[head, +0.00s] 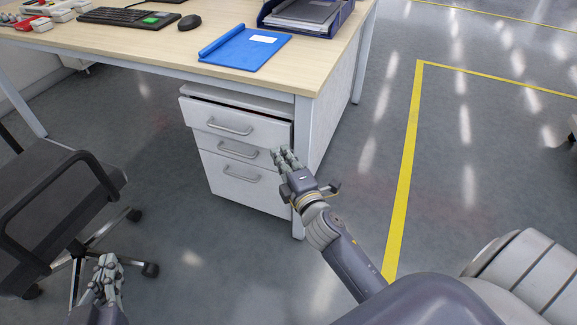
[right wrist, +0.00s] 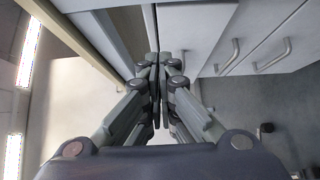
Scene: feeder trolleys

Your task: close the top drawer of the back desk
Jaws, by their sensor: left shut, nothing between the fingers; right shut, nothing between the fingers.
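The desk (head: 165,52) has a white drawer unit (head: 245,197) under its right side. Its top drawer (head: 205,117) stands out a little from the unit, with a dark gap above its front. My right gripper (head: 284,155) is shut and empty at the right edge of the drawer fronts, near the top drawer's lower corner. In the right wrist view the shut fingers (right wrist: 160,65) point at the drawer unit; whether they touch it I cannot tell. My left gripper (head: 106,265) is shut and empty at the lower left, away from the desk.
A black office chair (head: 60,205) stands at the left, close to my left gripper. On the desk are a blue folder (head: 245,55), a document tray (head: 340,15), a mouse (head: 189,22) and a keyboard (head: 125,17). The floor right of the desk is clear, with yellow lines (head: 408,150).

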